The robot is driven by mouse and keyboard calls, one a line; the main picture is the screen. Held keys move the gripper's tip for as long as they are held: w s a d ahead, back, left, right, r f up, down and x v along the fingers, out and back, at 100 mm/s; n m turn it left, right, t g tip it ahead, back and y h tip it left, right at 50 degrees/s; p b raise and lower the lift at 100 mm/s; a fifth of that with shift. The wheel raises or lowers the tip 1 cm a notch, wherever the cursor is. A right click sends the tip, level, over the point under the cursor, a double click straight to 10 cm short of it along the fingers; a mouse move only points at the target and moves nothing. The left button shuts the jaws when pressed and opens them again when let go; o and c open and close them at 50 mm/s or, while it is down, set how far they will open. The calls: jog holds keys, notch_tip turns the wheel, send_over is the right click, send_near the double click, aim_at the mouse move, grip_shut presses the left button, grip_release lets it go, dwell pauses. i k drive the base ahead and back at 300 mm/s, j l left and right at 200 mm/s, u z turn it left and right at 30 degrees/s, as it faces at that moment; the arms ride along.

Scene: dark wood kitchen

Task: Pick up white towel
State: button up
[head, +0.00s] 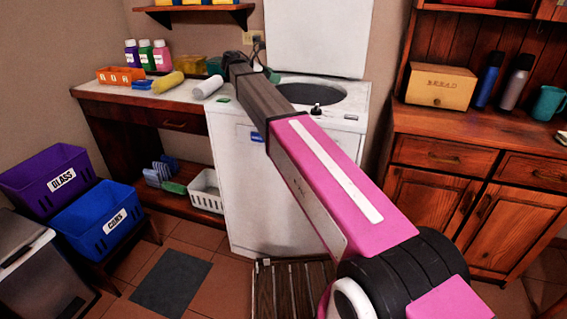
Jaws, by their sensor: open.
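The white towel (208,86) is a rolled white bundle. It lies where the right end of the wooden counter meets the left edge of the white washing machine (237,150). My arm reaches from the lower right up across the washer. My gripper (234,60) is at its dark far end, a little above and right of the towel in the picture. The gripper looks small and dark here and its fingers are hard to make out. I see no contact between it and the towel, and nothing held in it.
A rolled yellow towel (168,82) lies left of the white one. An orange crate (120,76) and several coloured bottles (146,56) stand further left. The washer's lid (318,38) stands raised behind its round opening. A shelf (195,9) hangs above the counter.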

aim_at(203, 90)
jog(key=k+j, duration=0.1)
jog(key=j, duration=0.45)
jog(key=k+j, duration=0.1)
jog(key=j, duration=0.45)
jog(key=k+j, duration=0.1)
jog(key=j, duration=0.45)
jog(key=k+j, duration=0.1)
jog(key=j, duration=0.45)
